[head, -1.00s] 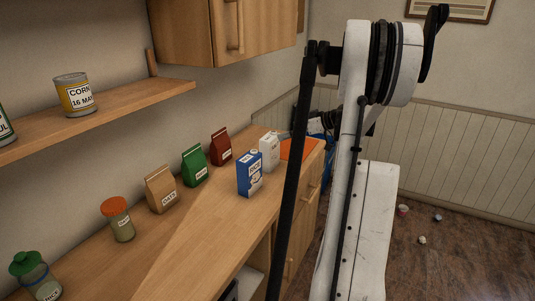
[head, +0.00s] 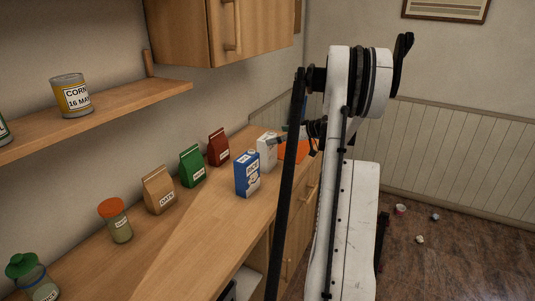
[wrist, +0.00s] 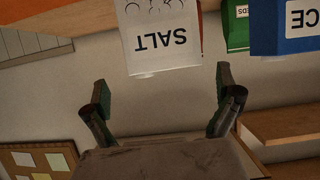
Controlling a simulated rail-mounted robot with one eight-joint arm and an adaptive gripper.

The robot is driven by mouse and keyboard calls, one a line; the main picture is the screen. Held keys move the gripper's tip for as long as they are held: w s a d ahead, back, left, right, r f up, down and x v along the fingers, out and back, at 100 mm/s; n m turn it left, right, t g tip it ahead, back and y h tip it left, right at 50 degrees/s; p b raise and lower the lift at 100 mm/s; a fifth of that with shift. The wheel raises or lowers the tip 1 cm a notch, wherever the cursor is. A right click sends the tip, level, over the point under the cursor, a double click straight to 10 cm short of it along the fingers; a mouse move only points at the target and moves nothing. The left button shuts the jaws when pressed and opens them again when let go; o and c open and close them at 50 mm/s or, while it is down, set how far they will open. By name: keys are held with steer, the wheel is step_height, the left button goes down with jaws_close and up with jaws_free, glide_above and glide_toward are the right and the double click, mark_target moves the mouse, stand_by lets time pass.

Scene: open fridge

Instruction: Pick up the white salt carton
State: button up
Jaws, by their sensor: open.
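The white salt carton (head: 266,153) stands upright on the wooden counter, just behind the blue rice carton. In the wrist view the salt carton (wrist: 160,38) appears upside down, with its "SALT" label readable and its far part cut off by the frame edge. My gripper (wrist: 162,92) is open and empty. Its two fingers are spread wider than the carton, one toward each side, with the carton ahead of them. In the head view my gripper is beside the carton on the right, partly hidden by a black bar of my arm.
The blue rice carton (head: 247,174) stands close in front of the salt carton. A red packet (head: 218,148), a green packet (head: 192,167) and a tan oats packet (head: 159,190) line the wall side. An orange sheet (head: 293,152) lies behind. The counter front is clear.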

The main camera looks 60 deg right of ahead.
mark_target(267, 136)
steer(key=x, duration=0.5)
steer(key=shift+s+a+f, duration=0.15)
steer(key=shift+a, duration=0.2)
steer(key=c, duration=1.9)
